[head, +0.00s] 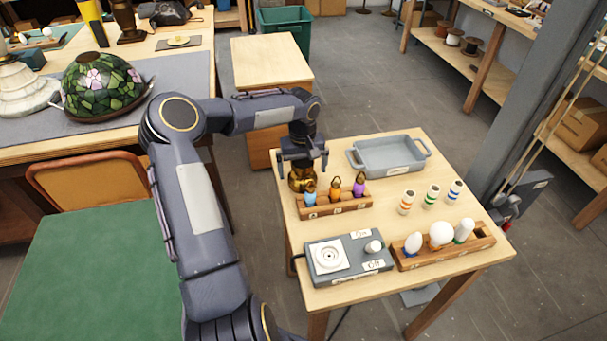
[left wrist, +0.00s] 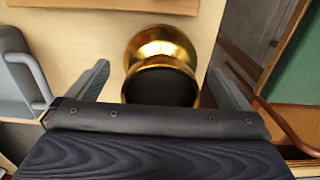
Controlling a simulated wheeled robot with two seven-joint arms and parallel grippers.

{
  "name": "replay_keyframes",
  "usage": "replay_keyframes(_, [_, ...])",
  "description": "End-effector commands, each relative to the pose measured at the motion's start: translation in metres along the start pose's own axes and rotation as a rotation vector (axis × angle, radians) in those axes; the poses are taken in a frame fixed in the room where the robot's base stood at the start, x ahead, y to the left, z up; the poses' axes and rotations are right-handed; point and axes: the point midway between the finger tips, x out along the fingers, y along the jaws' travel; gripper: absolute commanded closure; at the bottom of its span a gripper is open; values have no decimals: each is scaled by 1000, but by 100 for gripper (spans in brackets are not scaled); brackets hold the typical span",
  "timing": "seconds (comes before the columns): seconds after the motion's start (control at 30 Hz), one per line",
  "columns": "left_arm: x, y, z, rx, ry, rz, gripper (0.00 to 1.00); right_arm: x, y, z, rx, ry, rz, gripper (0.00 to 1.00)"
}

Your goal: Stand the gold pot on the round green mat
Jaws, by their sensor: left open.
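The gold pot (head: 297,184) stands upright at the left edge of the light wood table, behind the small wooden rack. In the left wrist view the shiny gold pot (left wrist: 160,42) shows a dark round top. My left gripper (head: 303,170) points down over the pot. Its fingers are open, one on each side of the pot in the left wrist view (left wrist: 160,75), with gaps showing. The gripper partly hides the pot in the head view. I see no round green mat; a large flat green surface (head: 95,270) lies at the lower left. My right gripper is not in view.
A wooden rack (head: 335,208) with coloured pieces is close in front of the pot. A grey tray (head: 388,155), striped cylinders, a bulb rack (head: 445,246) and a grey tester box (head: 348,258) share the table. A stained-glass lamp shade (head: 100,85) sits on the left bench.

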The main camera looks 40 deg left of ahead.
Motion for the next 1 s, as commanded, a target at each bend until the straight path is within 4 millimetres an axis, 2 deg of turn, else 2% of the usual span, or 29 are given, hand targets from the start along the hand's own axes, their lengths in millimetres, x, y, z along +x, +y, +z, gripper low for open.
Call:
replay_keyframes(0.13, [15, 0, 1, 1, -2, -1, 0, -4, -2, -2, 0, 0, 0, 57])
replay_keyframes(0.4, [18, 0, 0, 2, 1, -1, 1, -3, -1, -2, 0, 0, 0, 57])
replay_keyframes(0.87, [17, 0, 0, 2, 2, 0, 61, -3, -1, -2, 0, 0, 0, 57])
replay_keyframes(1.0, [17, 0, 0, 2, 2, 0, 61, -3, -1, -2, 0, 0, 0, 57])
